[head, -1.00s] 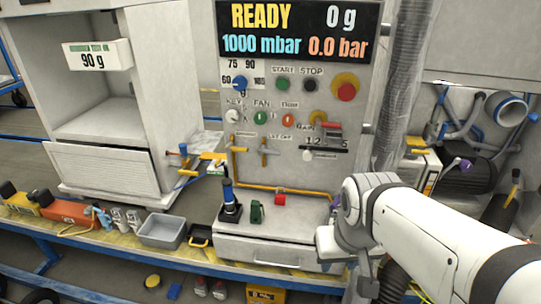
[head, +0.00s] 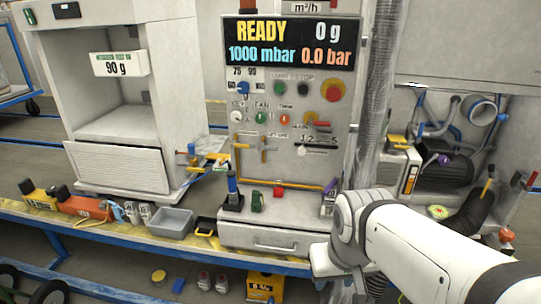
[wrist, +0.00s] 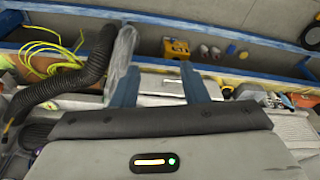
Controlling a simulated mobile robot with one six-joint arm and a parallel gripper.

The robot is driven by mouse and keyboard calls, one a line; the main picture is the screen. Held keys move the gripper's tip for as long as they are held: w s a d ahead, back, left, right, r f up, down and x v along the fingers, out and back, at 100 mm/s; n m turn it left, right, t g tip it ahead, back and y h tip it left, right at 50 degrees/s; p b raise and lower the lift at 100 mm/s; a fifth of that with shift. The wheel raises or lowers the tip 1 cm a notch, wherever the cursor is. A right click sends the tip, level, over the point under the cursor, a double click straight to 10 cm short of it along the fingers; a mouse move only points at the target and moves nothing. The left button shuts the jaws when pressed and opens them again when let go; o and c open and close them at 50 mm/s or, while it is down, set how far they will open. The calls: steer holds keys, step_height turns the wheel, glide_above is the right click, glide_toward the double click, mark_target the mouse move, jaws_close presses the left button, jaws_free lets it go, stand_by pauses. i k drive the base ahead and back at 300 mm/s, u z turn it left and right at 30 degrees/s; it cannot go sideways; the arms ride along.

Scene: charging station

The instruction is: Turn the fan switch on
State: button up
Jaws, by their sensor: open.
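The fan switch (head: 261,117) is a small green knob under the "FAN" label, in the middle of the upright control panel (head: 302,168) in the head view. Its exact setting is too small to tell. The fan switch does not show in the wrist view.
A display (head: 290,43) reads READY above the panel. A red emergency button (head: 333,91) is at the upper right of the panel. A yellow pipe, a drawer (head: 275,240) and small tools are below. A black hose (wrist: 75,75) lies left in the wrist view.

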mark_target(260, 117)
steer(key=z, duration=1.5)
steer(key=k, duration=0.85)
steer(key=u, duration=1.05)
steer(key=i, duration=1.65)
steer(key=u, duration=0.05)
